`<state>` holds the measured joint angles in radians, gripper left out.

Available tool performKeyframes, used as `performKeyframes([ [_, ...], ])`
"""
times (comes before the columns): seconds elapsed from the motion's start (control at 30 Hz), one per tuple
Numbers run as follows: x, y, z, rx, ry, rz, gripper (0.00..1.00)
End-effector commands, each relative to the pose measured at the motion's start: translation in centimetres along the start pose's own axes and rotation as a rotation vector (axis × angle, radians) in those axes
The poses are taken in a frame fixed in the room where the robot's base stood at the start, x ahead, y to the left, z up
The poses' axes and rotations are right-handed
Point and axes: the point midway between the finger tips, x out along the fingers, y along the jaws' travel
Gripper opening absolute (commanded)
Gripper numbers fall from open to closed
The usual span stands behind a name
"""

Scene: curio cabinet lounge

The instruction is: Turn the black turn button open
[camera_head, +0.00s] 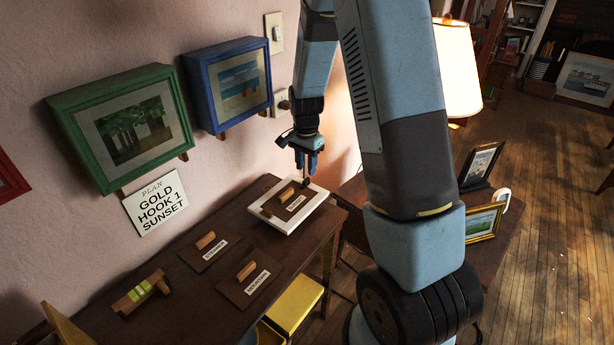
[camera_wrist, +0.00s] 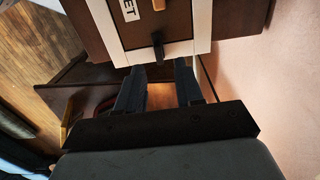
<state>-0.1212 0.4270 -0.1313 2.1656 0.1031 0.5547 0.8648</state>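The black turn button (camera_wrist: 158,46) is a small dark bar on the white frame (camera_wrist: 178,50). In the wrist view it lies across the edge between the white rim and the brown back panel (camera_wrist: 172,22). The frame also shows in the head view (camera_head: 314,215), lying flat on the dark table with a label and wooden grip on its panel. My gripper (camera_wrist: 160,72) is open and empty, with its two fingertips just short of the button and one finger either side of its line. In the head view my gripper (camera_head: 307,168) points down at the frame's far edge.
A green frame (camera_head: 125,125) and a blue frame (camera_head: 228,85) hang on the wall. A lit lamp (camera_head: 458,70) stands right.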

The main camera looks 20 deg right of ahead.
Motion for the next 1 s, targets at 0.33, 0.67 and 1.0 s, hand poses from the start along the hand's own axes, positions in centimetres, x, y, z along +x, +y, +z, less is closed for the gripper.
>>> performKeyframes([
  [0.33, 4.2, 0.0, 0.0, 0.001, -0.001, 0.001, 0.36],
  [0.67, 4.7, 0.0, 0.0, 0.001, 0.0, 0.0, 0.36],
  [1.0, 4.6, 0.1, -0.1, 0.001, 0.0, 0.0, 0.1],
])
